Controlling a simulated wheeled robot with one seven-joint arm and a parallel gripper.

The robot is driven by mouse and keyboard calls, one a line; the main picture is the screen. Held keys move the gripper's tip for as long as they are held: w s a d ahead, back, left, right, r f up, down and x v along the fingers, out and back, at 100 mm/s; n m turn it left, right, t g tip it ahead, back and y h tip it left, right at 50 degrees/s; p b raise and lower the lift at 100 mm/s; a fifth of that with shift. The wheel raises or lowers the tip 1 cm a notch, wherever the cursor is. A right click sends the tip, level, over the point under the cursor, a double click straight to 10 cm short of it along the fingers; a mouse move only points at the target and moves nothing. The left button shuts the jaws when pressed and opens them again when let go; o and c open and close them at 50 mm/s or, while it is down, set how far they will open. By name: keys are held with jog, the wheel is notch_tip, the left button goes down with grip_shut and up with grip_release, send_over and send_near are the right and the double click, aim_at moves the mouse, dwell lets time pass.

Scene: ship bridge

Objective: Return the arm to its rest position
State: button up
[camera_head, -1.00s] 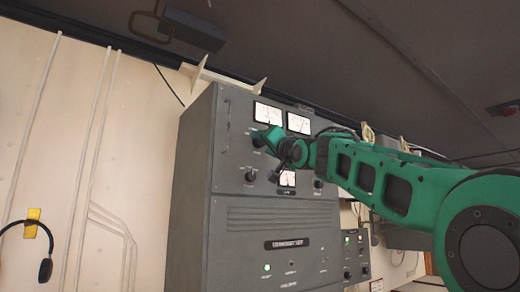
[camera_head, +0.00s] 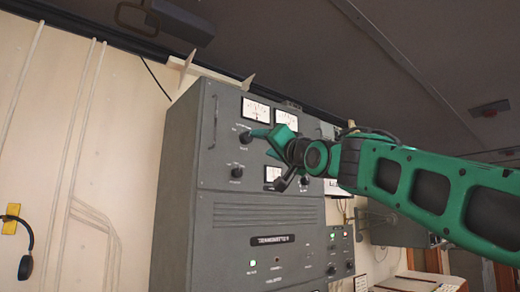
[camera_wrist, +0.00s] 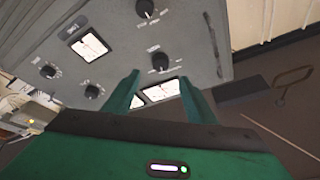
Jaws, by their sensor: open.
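My arm, green and black, reaches in from the right in the head view. My gripper (camera_head: 268,155) is in front of the upper panel of a grey cabinet (camera_head: 190,150). In the wrist view my gripper (camera_wrist: 160,98) shows two green fingers spread apart with nothing between them. Beyond the fingers are white dial gauges (camera_wrist: 162,90) and black knobs (camera_wrist: 160,62). The gripper hides part of the panel in the head view; whether a finger touches it I cannot tell.
A headset (camera_head: 25,265) hangs on the pale wall at the left. A dark fixture (camera_head: 180,22) hangs from the ceiling above the cabinet. A smaller panel with a green light (camera_head: 341,250) stands right of the cabinet. Room in front of the pale wall looks clear.

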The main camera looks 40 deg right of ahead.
dwell(0.3)
jog(key=d+f+g, duration=0.2)
jog(key=f+g, duration=0.2)
jog(key=f, duration=0.9)
jog(key=s+d+f+g, duration=0.1)
jog(key=f+g, duration=0.2)
jog(key=f, duration=0.9)
jog(key=d+f+g, duration=0.2)
jog(key=f+g, duration=0.2)
jog(key=f, duration=0.9)
jog(key=s+a+f+n+g+y, duration=0.1)
jog(key=s+a+f+g, duration=0.1)
jog(key=s+f, duration=0.6)
jog(key=s+a+f+n+g+y, duration=0.1)
jog(key=s+a+f+g, duration=0.2)
jog(key=s+f, duration=0.6)
jog(key=s+a+f+g+y, duration=0.1)
jog(key=s+a+f+g, duration=0.1)
jog(key=s+f+g, duration=0.4)
notch_tip(320, 180, down, 5)
jog(key=shift+s+a+r+n, duration=0.15)
jog(key=shift+s+a+n, duration=0.25)
jog(key=shift+s, duration=0.75)
